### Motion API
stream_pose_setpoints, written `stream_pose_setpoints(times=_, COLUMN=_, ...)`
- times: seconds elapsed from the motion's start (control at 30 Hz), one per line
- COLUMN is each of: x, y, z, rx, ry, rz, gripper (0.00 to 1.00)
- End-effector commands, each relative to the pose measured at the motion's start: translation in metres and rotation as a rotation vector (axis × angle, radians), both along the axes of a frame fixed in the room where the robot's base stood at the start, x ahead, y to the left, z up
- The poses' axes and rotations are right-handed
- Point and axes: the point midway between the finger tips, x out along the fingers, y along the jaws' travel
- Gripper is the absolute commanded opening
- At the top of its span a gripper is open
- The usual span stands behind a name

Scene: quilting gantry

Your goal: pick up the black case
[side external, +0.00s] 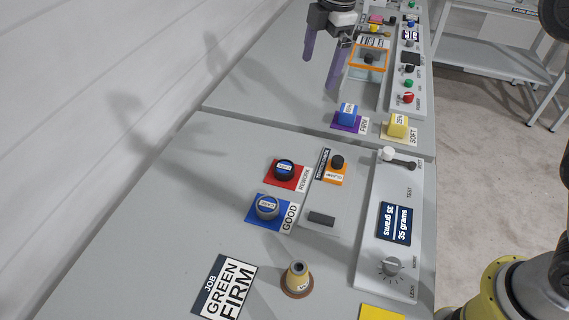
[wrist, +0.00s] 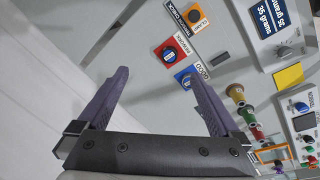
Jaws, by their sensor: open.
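A round black case (side external: 285,168) with a blue label sits on the red pad (side external: 299,184) marked REWORK. It also shows in the wrist view (wrist: 170,55), beyond my fingertips. A similar grey case (side external: 267,207) sits on the blue pad (side external: 254,222) marked GOOD; in the wrist view my right finger partly covers that area. My gripper (side external: 320,74) is open, with its two purple fingers apart and nothing between them. It hangs above the far part of the bench, well away from the black case. In the wrist view my gripper (wrist: 158,73) is also empty.
A black knob on an orange pad (side external: 337,178) marked CLAMP stands right of the black case. A grey gauge panel (side external: 371,255) reads 35 grams. A tan cone (side external: 297,279) stands in front. The bench left of the pads is clear.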

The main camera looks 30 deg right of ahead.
Motion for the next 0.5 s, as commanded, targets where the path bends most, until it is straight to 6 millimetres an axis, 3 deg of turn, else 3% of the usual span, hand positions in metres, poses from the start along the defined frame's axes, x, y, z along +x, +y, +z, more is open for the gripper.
stream_pose_setpoints(times=0.03, x=0.01, y=0.016, z=-0.025, rx=-0.011, ry=0.03, rz=0.026, gripper=1.0)
stream_pose_setpoints(times=0.2, x=0.022, y=0.051, z=-0.088, rx=-0.039, ry=0.104, rz=0.073, gripper=1.0)
stream_pose_setpoints(times=0.3, x=0.018, y=0.061, z=-0.115, rx=-0.056, ry=0.147, rz=0.091, gripper=1.0)
stream_pose_setpoints(times=0.5, x=0.013, y=0.07, z=-0.14, rx=-0.066, ry=0.17, rz=0.108, gripper=1.0)
